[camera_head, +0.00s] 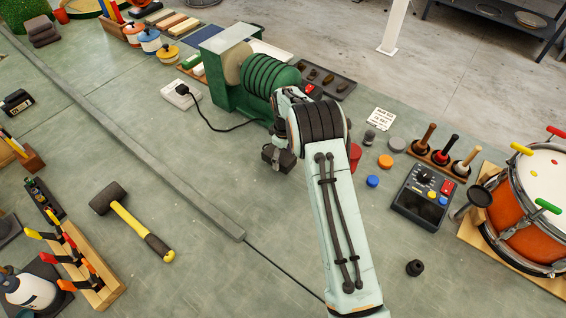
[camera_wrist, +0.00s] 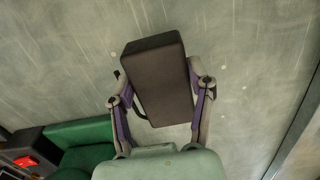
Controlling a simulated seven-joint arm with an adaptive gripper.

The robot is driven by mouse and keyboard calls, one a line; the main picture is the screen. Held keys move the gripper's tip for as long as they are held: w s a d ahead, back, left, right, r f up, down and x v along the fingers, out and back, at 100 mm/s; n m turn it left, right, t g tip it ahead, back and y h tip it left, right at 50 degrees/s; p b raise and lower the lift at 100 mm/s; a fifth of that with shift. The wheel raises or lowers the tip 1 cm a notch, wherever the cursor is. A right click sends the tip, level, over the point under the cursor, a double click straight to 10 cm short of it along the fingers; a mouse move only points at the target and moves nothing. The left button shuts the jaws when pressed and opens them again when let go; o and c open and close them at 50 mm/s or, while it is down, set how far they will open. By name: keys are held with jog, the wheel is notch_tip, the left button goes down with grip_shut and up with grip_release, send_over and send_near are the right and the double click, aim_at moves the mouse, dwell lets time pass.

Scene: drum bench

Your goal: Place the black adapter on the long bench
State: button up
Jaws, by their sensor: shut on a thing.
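The black adapter (camera_wrist: 158,80) is a dark, box-shaped block. In the wrist view it sits between the two fingers of my gripper (camera_wrist: 160,94), which is shut on it. In the head view my gripper (camera_head: 284,160) is beside the green motor, and the adapter (camera_head: 270,157) shows as a small dark block at its left, partly hidden by the fingers. The long bench (camera_head: 205,275) is a worn grey-green surface beneath it. I cannot tell whether the adapter touches the bench or hangs just above it.
A green motor machine (camera_head: 262,78) stands behind my gripper; its black cord runs to a white socket (camera_head: 180,95). A grey rail (camera_head: 150,165) crosses the bench. A mallet (camera_head: 135,220) lies at left. A control box (camera_head: 422,195) and drum (camera_head: 530,205) stand right. Bench around my gripper's left is clear.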

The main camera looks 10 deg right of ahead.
jog(key=shift+f, duration=1.45)
jog(key=shift+f, duration=0.1)
jog(key=o, duration=1.2)
jog(key=shift+o, duration=0.2)
